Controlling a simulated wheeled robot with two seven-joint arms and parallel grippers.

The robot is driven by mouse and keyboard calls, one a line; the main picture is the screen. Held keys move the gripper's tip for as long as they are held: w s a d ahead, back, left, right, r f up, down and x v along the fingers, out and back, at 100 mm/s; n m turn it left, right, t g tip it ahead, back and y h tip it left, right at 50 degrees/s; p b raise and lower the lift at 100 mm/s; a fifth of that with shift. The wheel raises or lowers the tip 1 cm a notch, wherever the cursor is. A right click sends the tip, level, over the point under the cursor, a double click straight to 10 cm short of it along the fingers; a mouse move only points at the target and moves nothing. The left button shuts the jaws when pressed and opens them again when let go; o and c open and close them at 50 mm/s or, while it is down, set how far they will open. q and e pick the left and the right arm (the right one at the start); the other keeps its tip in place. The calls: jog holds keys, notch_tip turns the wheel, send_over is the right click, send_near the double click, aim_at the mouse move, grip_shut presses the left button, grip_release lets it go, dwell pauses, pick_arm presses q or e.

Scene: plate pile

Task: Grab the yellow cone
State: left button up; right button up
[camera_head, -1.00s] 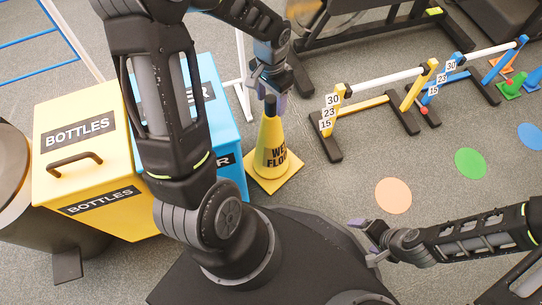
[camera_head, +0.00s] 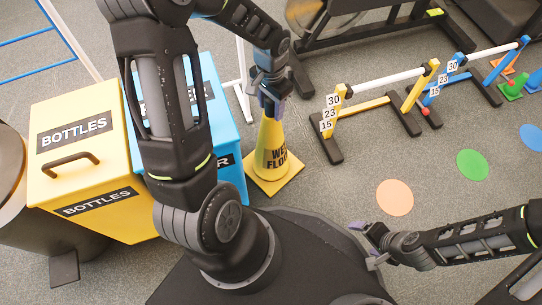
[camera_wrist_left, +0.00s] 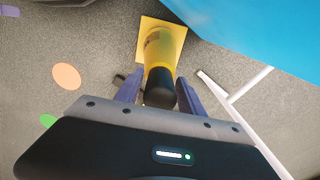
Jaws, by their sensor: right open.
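The yellow cone (camera_head: 267,150) stands upright on its square yellow base in the middle of the head view, with black "WET FLOOR" lettering. It also shows in the left wrist view (camera_wrist_left: 160,52), its black tip nearest the camera. My left gripper (camera_head: 269,106) is at the cone's top, pointing down. In the left wrist view its two purple fingers (camera_wrist_left: 158,86) are apart, one on each side of the tip, and do not look closed on it. My right gripper (camera_head: 368,246) is open and empty at the lower right, well away from the cone.
A blue bin (camera_head: 222,118) stands close left of the cone, with a yellow "BOTTLES" bin (camera_head: 85,165) beyond it. Hurdles (camera_head: 375,103) stand to the right. A white stand (camera_wrist_left: 240,88) is near the cone.

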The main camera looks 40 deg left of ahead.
pick_arm(q)
grip_shut()
dwell(0.6)
